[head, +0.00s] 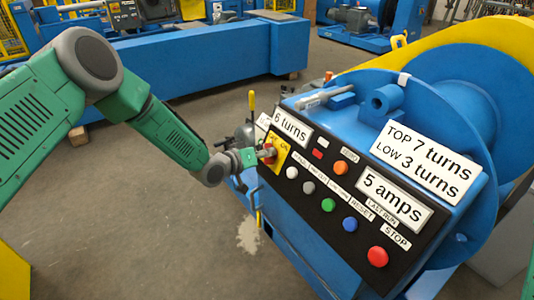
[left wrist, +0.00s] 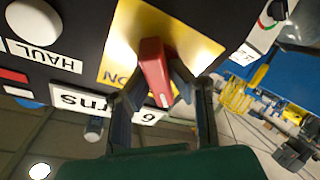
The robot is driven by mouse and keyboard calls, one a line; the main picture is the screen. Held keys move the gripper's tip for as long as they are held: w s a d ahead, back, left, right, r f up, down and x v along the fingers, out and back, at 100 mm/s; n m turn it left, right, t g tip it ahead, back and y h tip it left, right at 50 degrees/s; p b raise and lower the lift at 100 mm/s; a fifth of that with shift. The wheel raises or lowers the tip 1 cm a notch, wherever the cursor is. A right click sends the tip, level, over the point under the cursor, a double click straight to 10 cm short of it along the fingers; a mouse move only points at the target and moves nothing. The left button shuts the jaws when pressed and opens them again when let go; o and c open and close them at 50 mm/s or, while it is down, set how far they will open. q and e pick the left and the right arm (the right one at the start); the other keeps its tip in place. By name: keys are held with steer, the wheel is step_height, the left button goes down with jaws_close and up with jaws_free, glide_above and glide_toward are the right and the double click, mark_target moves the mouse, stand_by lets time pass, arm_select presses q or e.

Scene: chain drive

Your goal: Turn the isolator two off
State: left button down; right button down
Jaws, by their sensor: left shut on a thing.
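The isolator is a red handle (left wrist: 154,68) on a yellow plate (left wrist: 195,45) in the left wrist view. The word ON shows on the plate left of the handle. No isolator number is readable. In the head view the yellow plate (head: 281,154) is at the left end of the black control panel (head: 310,217). My left gripper (head: 262,156) reaches it from the left and partly hides the handle. In the left wrist view my left gripper (left wrist: 155,85) has its fingers on both sides of the red handle, shut on it. My right gripper is not in view.
A yellow-handled lever (head: 252,101) stands behind the panel. A blue drum (head: 452,75) is at right. The floor at left is open.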

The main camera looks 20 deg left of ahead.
arm_select(q)
steer(key=shift+w+a+r+n, duration=0.2)
steer(key=shift+w+r+n, duration=0.15)
steer(key=shift+n, duration=0.25)
steer(key=c, duration=1.5)
jaws_free()
steer(key=shift+s+f, duration=0.1)
steer(key=shift+f, duration=0.05)
steer(key=shift+s, duration=0.15)
steer(key=v, duration=1.1)
steer(key=shift+s+a, duration=0.15)
steer(key=shift+s, duration=0.2)
